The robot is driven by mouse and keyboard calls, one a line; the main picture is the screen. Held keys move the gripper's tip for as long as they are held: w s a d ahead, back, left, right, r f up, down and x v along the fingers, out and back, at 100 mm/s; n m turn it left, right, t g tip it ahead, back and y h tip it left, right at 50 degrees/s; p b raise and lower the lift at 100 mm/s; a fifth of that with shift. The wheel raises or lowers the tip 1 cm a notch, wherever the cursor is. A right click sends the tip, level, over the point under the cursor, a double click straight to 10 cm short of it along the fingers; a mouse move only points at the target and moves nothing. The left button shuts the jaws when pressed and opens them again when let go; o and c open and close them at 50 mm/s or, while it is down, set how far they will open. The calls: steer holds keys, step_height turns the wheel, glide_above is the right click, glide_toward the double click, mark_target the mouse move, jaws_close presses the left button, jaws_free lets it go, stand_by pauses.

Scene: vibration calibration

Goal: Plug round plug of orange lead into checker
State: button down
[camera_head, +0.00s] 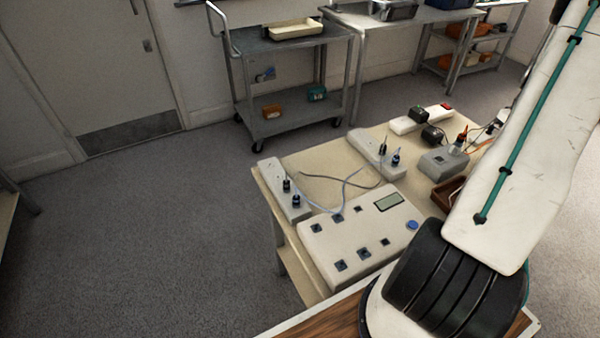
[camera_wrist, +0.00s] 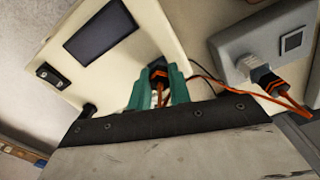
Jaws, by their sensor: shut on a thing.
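My gripper (camera_wrist: 160,82) has teal fingers, shut around a black plug with orange bands (camera_wrist: 158,74). The plug's front end is hidden, so I cannot tell whether it touches the cream device (camera_wrist: 65,42) behind it, which looks like the checker. That device has a dark display (camera_wrist: 100,32) and a small black switch or socket (camera_wrist: 47,75). The orange lead's other plug (camera_wrist: 270,75) sits at a grey box (camera_wrist: 245,36) to the right in the wrist view. The head view also shows this grey box (camera_head: 443,163). My gripper is not clearly visible there.
In the head view, a large white panel (camera_head: 330,246) with sockets, a display and a blue button fills the table's front. Grey blocks holding dark plugs (camera_head: 383,150) stand behind it. A brown tray (camera_head: 447,190) lies beside my arm. A trolley (camera_head: 262,90) stands farther back.

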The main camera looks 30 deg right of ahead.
steer(key=shift+m, duration=1.2)
steer(key=c, duration=1.2)
jaws_free()
steer(key=shift+r, duration=0.15)
steer(key=shift+r, duration=2.4)
step_height(320, 180, up, 8)
